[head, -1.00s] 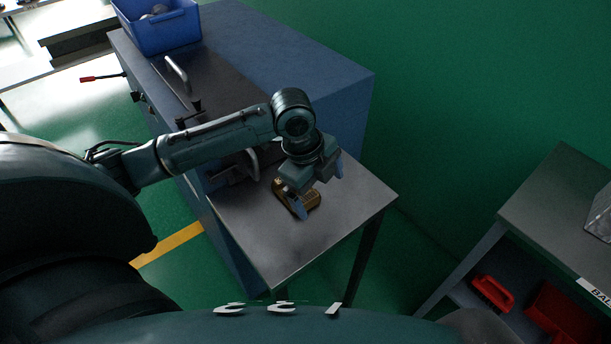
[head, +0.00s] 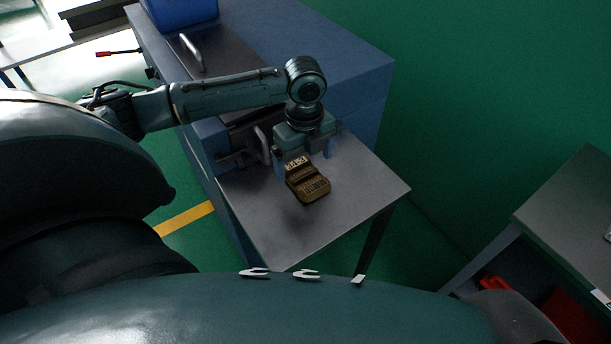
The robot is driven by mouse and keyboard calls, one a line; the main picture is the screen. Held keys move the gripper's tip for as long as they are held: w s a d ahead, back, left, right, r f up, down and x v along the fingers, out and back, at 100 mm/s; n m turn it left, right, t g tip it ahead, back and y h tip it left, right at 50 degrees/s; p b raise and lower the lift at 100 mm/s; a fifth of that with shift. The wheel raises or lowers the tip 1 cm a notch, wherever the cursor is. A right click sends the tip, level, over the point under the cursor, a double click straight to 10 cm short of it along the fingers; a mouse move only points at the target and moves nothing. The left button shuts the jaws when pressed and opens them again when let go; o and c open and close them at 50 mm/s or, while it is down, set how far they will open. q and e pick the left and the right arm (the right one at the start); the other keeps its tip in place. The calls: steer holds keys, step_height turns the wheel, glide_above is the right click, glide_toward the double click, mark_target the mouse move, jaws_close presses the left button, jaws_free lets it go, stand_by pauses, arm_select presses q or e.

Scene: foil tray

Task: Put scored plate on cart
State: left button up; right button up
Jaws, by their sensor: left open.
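The scored plate is a small brown-gold piece (head: 312,188) with parallel grooves and a pale label with dark characters at its far end. It lies on the steel side table (head: 270,225), a little in from the right edge. My left gripper (head: 304,149) is open just beyond the plate's labelled end, with a finger to each side. No grip on the plate shows, and I cannot tell whether the gripper touches it. My right gripper is not in view. I cannot tell which thing here is the cart.
A blue machine cabinet (head: 335,55) adjoins the table, with metal handles and a blue bin (head: 180,12) on top. A grey bench (head: 575,215) with red items below stands at right. Green floor lies between. The table's near part is clear.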

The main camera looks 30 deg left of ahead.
mark_target(305, 172)
arm_select(q)
step_height(305, 172, down, 4)
steer(key=shift+w+f, duration=0.1)
steer(key=shift+f, duration=0.15)
steer(key=shift+r, duration=0.15)
steer(key=c, duration=1.6)
